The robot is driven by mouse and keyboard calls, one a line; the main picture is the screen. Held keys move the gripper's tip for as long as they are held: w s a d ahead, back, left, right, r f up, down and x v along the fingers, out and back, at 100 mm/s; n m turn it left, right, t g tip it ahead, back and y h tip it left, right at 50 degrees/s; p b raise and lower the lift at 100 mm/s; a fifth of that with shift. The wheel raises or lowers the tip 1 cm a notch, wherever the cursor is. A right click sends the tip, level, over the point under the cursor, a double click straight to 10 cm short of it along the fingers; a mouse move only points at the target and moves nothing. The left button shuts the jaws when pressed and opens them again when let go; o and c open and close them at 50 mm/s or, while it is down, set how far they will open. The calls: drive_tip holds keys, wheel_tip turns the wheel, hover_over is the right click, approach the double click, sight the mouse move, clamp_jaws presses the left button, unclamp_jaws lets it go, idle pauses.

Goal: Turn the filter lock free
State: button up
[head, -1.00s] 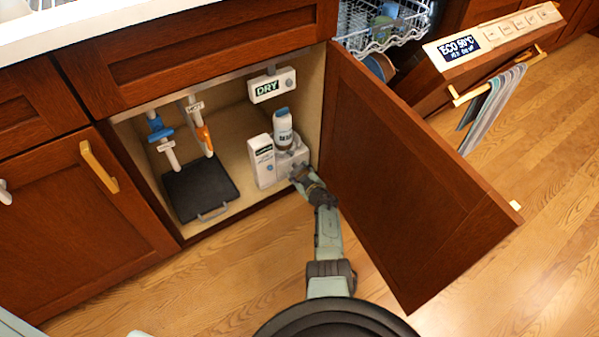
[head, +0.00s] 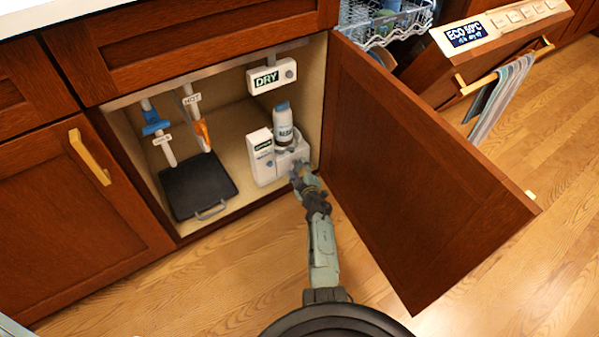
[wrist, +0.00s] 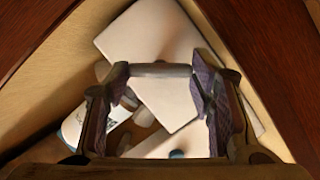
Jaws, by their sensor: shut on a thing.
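A white filter unit (head: 264,160) stands at the right of the open cabinet under the counter. A white bottle with a blue cap (head: 284,125) stands upright in it. The bottle also shows at the left of the wrist view (wrist: 75,125). My gripper (head: 298,170) is at the unit's front right, below the bottle. In the wrist view, my gripper (wrist: 160,72) has its two fingers on the ends of a short grey bar (wrist: 160,69), apparently the lock's handle. White housing lies behind the bar. The lock's turn position is unclear.
The open cabinet door (head: 420,170) stands close to the right of my arm. A black tray (head: 198,187) lies on the cabinet floor at left, below pipes with blue and orange valve handles. A DRY box (head: 272,77) hangs above the unit.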

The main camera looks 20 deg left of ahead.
drive_tip(key=o, duration=1.2)
drive_tip(key=shift+c, duration=0.2)
drive_tip(key=shift+r, duration=0.1)
